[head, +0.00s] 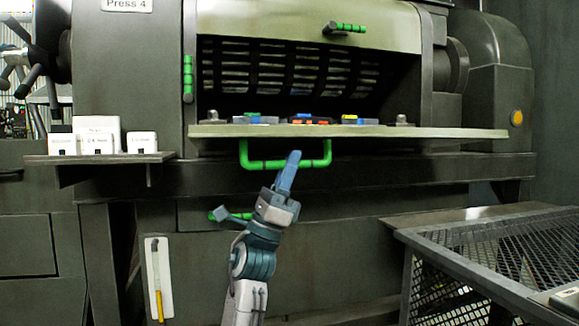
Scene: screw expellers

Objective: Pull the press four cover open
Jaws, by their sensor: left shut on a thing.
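Press four, named by the "Press 4" plate (127,4), fills the middle of the head view. Its cover (440,132) is folded down to about level, and the dark opening with the slatted cage (280,70) shows above it. A green U-shaped handle (255,164) hangs below the cover's front edge. My left gripper (291,165) reaches up from below and is shut on the handle's lower bar, near its middle. The gripper's fingers hide part of that bar. My right gripper is out of view.
Several small coloured objects (310,118) show at the opening behind the cover's edge. A side shelf (100,158) holds white boxes. A green-gripped lever (230,215) sticks out below the cover. A mesh-topped table (505,245) stands at the right.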

